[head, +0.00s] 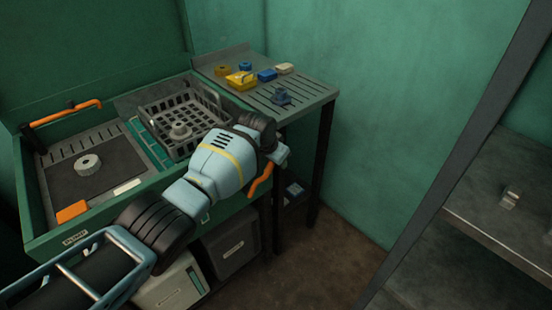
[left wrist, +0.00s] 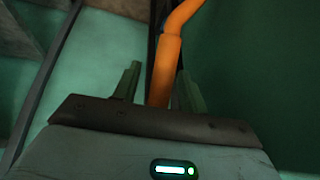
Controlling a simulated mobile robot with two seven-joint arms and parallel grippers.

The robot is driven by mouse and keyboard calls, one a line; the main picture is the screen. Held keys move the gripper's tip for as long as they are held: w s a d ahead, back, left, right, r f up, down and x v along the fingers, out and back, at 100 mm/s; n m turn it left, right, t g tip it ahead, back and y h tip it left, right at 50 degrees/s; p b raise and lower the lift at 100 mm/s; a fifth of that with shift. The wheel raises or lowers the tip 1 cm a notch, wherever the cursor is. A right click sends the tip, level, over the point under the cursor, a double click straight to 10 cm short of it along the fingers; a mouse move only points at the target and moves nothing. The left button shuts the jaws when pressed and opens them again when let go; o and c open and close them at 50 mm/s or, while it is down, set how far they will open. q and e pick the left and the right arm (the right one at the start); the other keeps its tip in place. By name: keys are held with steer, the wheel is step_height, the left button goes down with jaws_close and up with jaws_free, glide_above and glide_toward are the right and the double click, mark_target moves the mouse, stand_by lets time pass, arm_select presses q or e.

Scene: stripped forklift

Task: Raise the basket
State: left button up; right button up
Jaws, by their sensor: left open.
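The grey slatted basket (head: 160,122) sits in the right part of a green sink-like unit (head: 45,243), with a grey toothed part (head: 180,131) in it. My left arm crosses in front of its near right side. My left gripper (head: 274,165) is just right of the unit, beside an orange bent handle (head: 261,180). In the left wrist view the orange handle (left wrist: 165,70) runs up between the two spread fingers of my left gripper (left wrist: 158,74). The gripper is open; I cannot tell whether a finger touches the handle. My right gripper is not in view.
Another orange lever (head: 75,110) is at the unit's back left. A toothed disc (head: 88,164) and an orange block (head: 71,211) lie on its left side. A slatted metal table (head: 318,92) behind holds small yellow, blue and pale items. Bins (head: 232,245) stand below.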

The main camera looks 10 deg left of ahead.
arm_select(q)
steer(key=v, duration=0.1)
steer(key=p+v, duration=0.1)
steer(key=v, duration=0.2)
steer(key=shift+w+r+p, duration=0.15)
steer(key=shift+r+p, duration=0.2)
steer(key=shift+p+v, duration=0.3)
steer(key=shift+v, duration=0.5)
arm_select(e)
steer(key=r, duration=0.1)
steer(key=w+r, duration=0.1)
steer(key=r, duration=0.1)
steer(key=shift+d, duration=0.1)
arm_select(q)
steer(key=shift+f, duration=0.1)
